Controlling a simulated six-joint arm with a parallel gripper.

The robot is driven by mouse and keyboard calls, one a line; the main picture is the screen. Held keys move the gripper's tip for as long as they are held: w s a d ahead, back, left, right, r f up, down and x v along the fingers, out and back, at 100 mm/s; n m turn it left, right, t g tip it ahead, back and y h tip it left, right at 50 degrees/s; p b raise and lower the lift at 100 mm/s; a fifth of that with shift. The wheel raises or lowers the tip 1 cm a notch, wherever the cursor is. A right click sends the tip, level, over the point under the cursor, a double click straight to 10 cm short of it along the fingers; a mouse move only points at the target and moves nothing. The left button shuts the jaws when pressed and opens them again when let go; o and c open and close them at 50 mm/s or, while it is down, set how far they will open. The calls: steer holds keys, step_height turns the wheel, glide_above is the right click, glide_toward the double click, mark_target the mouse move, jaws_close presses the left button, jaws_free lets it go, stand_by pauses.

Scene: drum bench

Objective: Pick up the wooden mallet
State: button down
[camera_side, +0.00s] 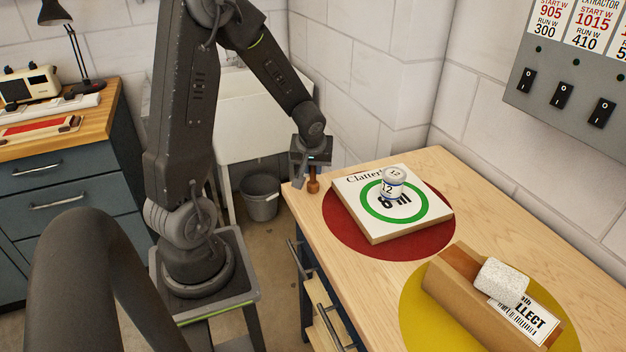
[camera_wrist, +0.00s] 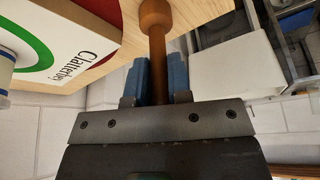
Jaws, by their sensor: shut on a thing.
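The wooden mallet (camera_wrist: 157,30) is brown, with a rounded head and a straight handle. In the wrist view its handle runs between the blue pads of my gripper (camera_wrist: 162,72), which is shut on it. In the side view the mallet (camera_side: 313,186) hangs head down under my gripper (camera_side: 311,172), near the far left corner of the bench. I cannot tell whether the head touches the bench top. The upper part of the handle is hidden by the gripper.
A white box (camera_side: 355,200) with a green ring lies on a dark red disc (camera_side: 350,240), with a small white can (camera_side: 394,182) on top. A cardboard box (camera_side: 455,295) holding a white block (camera_side: 502,281) sits on a yellow disc (camera_side: 420,325). A grey bucket (camera_side: 260,198) stands on the floor.

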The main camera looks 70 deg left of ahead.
steer(key=shift+r, duration=0.15)
step_height(320, 180, up, 4)
steer(key=shift+s+a+r, duration=0.1)
steer(key=shift+r, duration=0.05)
steer(key=s+a+r, duration=0.5)
steer(key=s+r, duration=0.1)
steer(key=s, duration=0.4)
steer(key=shift+r, duration=0.2)
